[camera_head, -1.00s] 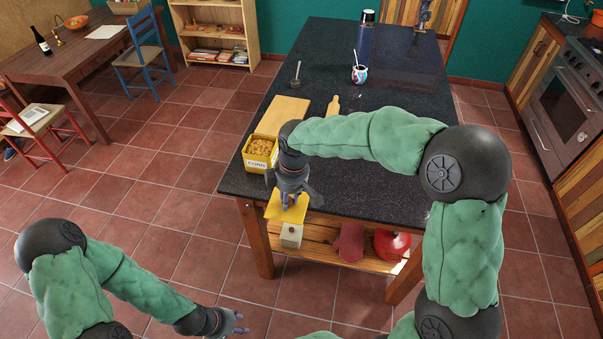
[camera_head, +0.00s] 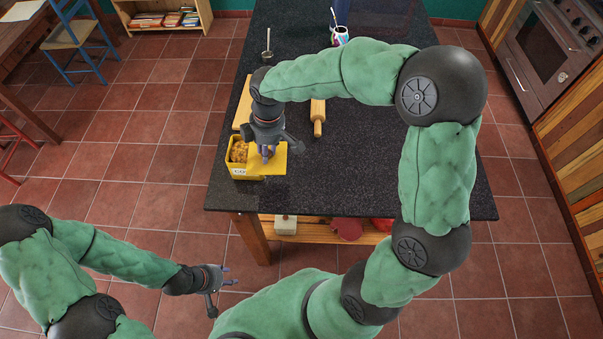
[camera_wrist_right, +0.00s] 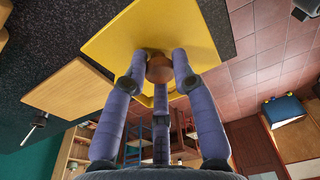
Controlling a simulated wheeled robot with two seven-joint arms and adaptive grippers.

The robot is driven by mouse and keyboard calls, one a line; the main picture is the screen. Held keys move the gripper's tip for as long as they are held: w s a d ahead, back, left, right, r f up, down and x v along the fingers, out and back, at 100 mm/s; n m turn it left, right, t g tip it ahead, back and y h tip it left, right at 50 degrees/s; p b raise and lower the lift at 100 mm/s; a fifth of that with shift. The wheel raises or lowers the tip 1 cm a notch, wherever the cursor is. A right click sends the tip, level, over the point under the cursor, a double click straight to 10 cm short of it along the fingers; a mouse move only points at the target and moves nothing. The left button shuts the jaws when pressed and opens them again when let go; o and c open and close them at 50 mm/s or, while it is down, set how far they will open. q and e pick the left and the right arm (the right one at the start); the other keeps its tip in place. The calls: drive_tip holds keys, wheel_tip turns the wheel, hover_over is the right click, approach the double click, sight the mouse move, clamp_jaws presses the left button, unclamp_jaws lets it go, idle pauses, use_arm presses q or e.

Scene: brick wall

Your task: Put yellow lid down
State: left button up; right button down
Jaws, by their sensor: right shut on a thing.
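The yellow lid (camera_head: 276,163) is a flat square plate with a round brown knob (camera_wrist_right: 160,68). My right gripper (camera_head: 267,152) is shut on the knob and holds the lid near the table's front left corner, beside and partly over the yellow container's right side. I cannot tell whether the lid touches the tabletop. The lid fills the upper middle of the right wrist view (camera_wrist_right: 122,42). The yellow container (camera_head: 240,171) holds light brown pieces and is open at its left part. My left gripper (camera_head: 224,282) is empty, low over the floor, with its fingers apart.
The dark table (camera_head: 360,186) has clear room to the right. A rolling pin (camera_head: 318,117) lies behind the lid, and a wooden board (camera_wrist_right: 68,88) lies behind the container. A patterned cup (camera_head: 341,36) stands farther back. A shelf below holds a red thing.

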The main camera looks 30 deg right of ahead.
drive_tip(key=s+d+f, duration=0.2)
drive_tip(key=s+d+f+b, duration=0.1)
drive_tip(key=s+d+f, duration=0.1)
drive_tip(key=d+f, duration=0.1)
drive_tip(key=s+d+f, duration=0.1)
drive_tip(key=d+f, duration=0.1)
drive_tip(key=d, duration=0.1)
drive_tip(key=shift+s+f, duration=0.4)
drive_tip(key=shift+s+d+f+b, duration=0.15)
drive_tip(key=shift+f+b, duration=0.55)
drive_tip(key=shift+f, duration=1.1)
drive_tip(key=shift+f, duration=0.15)
drive_tip(key=c, duration=1)
unclamp_jaws()
wheel_tip(320, 180, up, 12)
drive_tip(key=d+p, duration=0.1)
drive_tip(key=p, duration=0.1)
drive_tip(key=shift+s+d+p, duration=0.15)
drive_tip(key=shift+s+p, duration=0.15)
drive_tip(key=shift+s, duration=0.1)
